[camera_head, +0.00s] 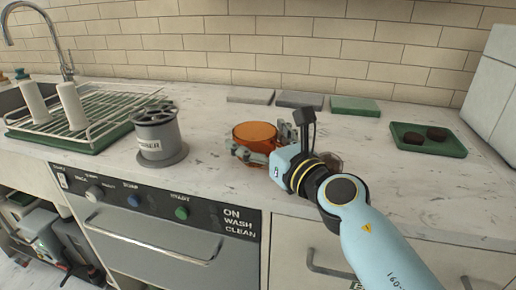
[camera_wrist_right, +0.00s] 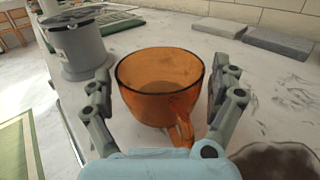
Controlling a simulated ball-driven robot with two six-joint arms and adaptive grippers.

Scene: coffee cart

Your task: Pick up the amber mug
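The amber mug (camera_head: 255,133) stands upright on the white marbled counter, a translucent orange cup. In the right wrist view the mug (camera_wrist_right: 158,88) is in the middle, its handle pointing toward my palm. My right gripper (camera_head: 263,144) is at the mug, in front and to the right of it. In the wrist view its fingers (camera_wrist_right: 162,92) are spread, one on each side of the mug, with a narrow gap showing on both sides. The mug rests on the counter. My left gripper is not in view.
A grey cylindrical container (camera_head: 158,136) stands left of the mug. A dish rack (camera_head: 95,105) is farther left. Flat grey and green slabs (camera_head: 355,105) lie behind; a green tray (camera_head: 450,148) with two dark pieces is right. A brown round thing (camera_wrist_right: 275,160) is close beside my right gripper.

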